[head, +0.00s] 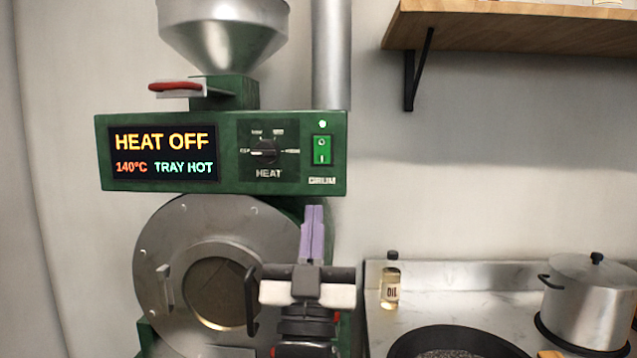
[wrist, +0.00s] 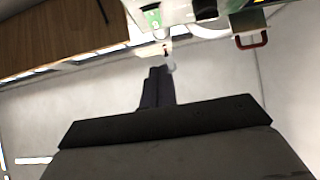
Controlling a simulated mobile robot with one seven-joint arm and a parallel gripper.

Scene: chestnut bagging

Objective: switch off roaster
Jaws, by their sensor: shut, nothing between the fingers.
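The green roaster (head: 225,120) stands at the left in the head view. Its display (head: 163,154) reads HEAT OFF, 140°C and TRAY HOT. The black HEAT dial (head: 265,151) sits right of the display. The green rocker switch (head: 321,149) is at the panel's right end, with a lit green lamp above it. My gripper (head: 312,212) is shut and empty, its purple fingers pointing up just below the panel, under the switch. In the wrist view my gripper's fingers (wrist: 157,76) are together, and the green switch (wrist: 152,17) shows at the top, tilted.
A steel hopper (head: 224,30) with a red-handled slide (head: 174,87) tops the roaster. The round drum front (head: 190,240) lies below the panel. At right are an oil bottle (head: 390,288), a pan (head: 460,340), a steel pot (head: 590,300) and a wooden shelf (head: 510,24).

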